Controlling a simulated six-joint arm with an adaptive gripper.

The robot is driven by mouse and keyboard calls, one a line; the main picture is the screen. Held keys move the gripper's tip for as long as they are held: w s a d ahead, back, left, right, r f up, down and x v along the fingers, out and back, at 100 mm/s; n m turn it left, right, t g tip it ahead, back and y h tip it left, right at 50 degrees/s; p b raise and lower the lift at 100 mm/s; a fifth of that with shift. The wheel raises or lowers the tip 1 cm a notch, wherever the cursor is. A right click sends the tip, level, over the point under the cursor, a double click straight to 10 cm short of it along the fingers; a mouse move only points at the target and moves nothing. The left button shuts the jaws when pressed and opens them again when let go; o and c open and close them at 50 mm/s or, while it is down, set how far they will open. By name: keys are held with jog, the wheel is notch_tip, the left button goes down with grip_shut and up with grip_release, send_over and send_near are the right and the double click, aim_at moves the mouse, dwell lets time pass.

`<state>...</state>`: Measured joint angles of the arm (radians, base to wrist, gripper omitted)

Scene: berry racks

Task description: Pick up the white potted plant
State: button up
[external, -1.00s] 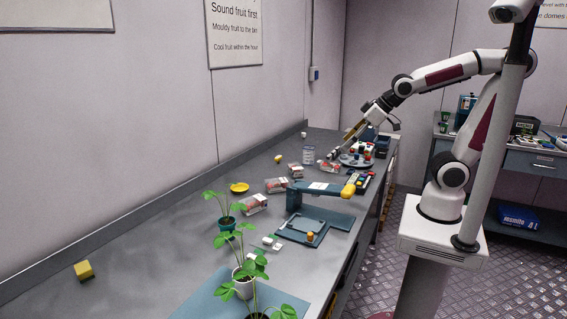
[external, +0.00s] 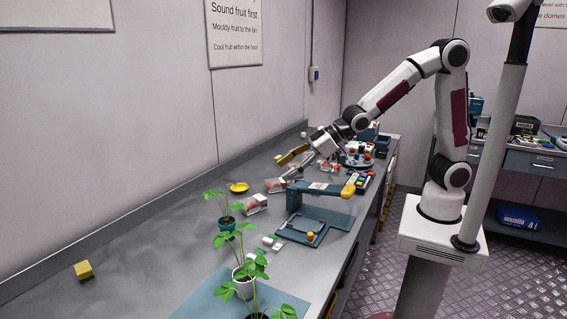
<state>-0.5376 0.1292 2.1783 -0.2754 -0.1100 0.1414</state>
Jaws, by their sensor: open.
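The white potted plant (external: 244,289) stands upright near the front of the bench, a green leafy plant in a white pot. It is between a plant in a teal pot (external: 227,223) behind it and a plant in a dark pot (external: 262,317) at the bottom edge, partly cut off. My gripper (external: 291,165) is open, with yellowish fingers, over the far part of the bench near the clear berry boxes. It is well away from the white pot and holds nothing that I can see.
A blue-grey press-like stand (external: 318,190) stands on the bench between my gripper and the plants. Berry boxes (external: 256,204), a yellow dish (external: 239,187) and a yellow block (external: 83,270) are around it. The bench's left front is mostly clear.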

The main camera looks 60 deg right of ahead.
jog(key=s+a+f+n+g+y, duration=0.1)
jog(key=a+f+n+y, duration=0.15)
jog(key=a, duration=0.55)
jog(key=s+a+f+n+y, duration=0.1)
jog(key=a+f, duration=0.2)
jog(key=a, duration=0.5)
jog(key=n+g+y, duration=0.2)
jog(key=y, duration=0.1)
send_near(251, 270)
jog(key=x, duration=0.4)
jog(key=shift+a, duration=0.2)
jog(key=shift+w+a+f+g, duration=0.15)
jog(key=shift+w+a+f, duration=0.15)
jog(key=shift+a, duration=0.25)
jog(key=shift+w+a+f+g, duration=0.15)
jog(key=shift+w+a+f, duration=0.1)
jog(key=shift+a, duration=0.3)
jog(key=shift+x, duration=2.55)
jog(key=shift+w, duration=0.1)
jog(key=c, duration=1.3)
